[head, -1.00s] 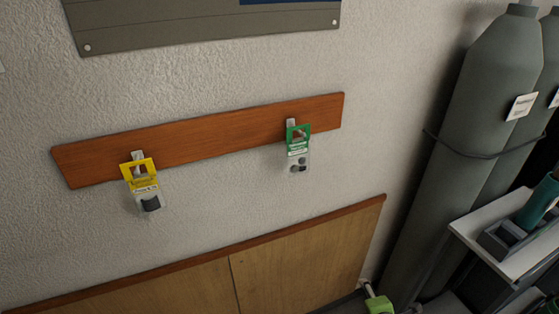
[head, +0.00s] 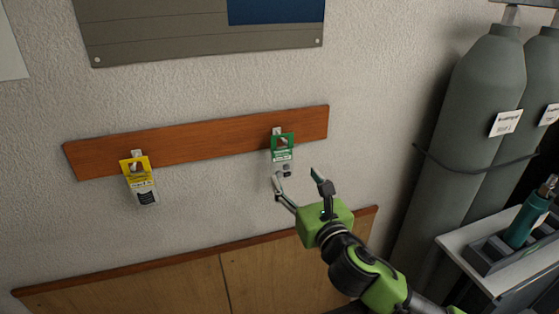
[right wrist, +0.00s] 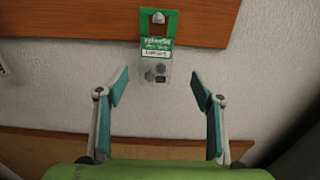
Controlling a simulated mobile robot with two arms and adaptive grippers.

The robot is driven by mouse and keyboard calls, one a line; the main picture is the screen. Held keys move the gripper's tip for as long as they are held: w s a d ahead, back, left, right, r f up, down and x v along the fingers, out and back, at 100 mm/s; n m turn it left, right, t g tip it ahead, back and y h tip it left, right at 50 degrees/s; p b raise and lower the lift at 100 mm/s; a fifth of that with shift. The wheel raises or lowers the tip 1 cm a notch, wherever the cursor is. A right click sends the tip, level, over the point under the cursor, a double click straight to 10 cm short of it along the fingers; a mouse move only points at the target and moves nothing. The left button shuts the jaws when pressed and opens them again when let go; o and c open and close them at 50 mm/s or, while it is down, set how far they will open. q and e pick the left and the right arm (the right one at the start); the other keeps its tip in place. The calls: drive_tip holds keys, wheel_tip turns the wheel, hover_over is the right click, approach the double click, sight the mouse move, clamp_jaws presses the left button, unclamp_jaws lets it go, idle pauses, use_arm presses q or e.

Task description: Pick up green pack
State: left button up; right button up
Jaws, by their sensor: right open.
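The green pack (head: 282,150) hangs from a hook on the wooden rail, toward the rail's right end. It has a green top and a clear lower part with small dark round parts inside. In the right wrist view the green pack (right wrist: 156,55) hangs upright ahead of the fingers, centred between them. My right gripper (head: 297,178) is open and empty, just below and right of the pack in the head view. In the right wrist view its fingers (right wrist: 160,92) are spread wide and do not touch the pack. My left gripper is not in view.
A yellow pack (head: 139,182) hangs at the left of the wooden rail (head: 205,143). Wood panelling (head: 190,285) with a top ledge runs below. Grey gas cylinders (head: 477,120) and a cart (head: 480,265) with a teal bottle (head: 528,218) stand right.

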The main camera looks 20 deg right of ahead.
sight(283, 162)
drive_tip(key=w, duration=0.3)
drive_tip(key=shift+w, duration=0.25)
drive_tip(key=shift+w+a+r+p, duration=0.1)
drive_tip(key=shift+w+r+p, duration=0.05)
drive_tip(key=shift+w+p, duration=0.25)
drive_tip(key=w+p, duration=0.1)
drive_tip(key=w, duration=0.1)
drive_tip(key=w+a, duration=0.1)
drive_tip(key=w, duration=0.1)
drive_tip(key=shift+r+p, duration=0.2)
drive_tip(key=shift+p, duration=0.15)
drive_tip(key=shift+w, duration=0.35)
drive_tip(key=shift+d, duration=0.1)
drive_tip(key=c, duration=1.2)
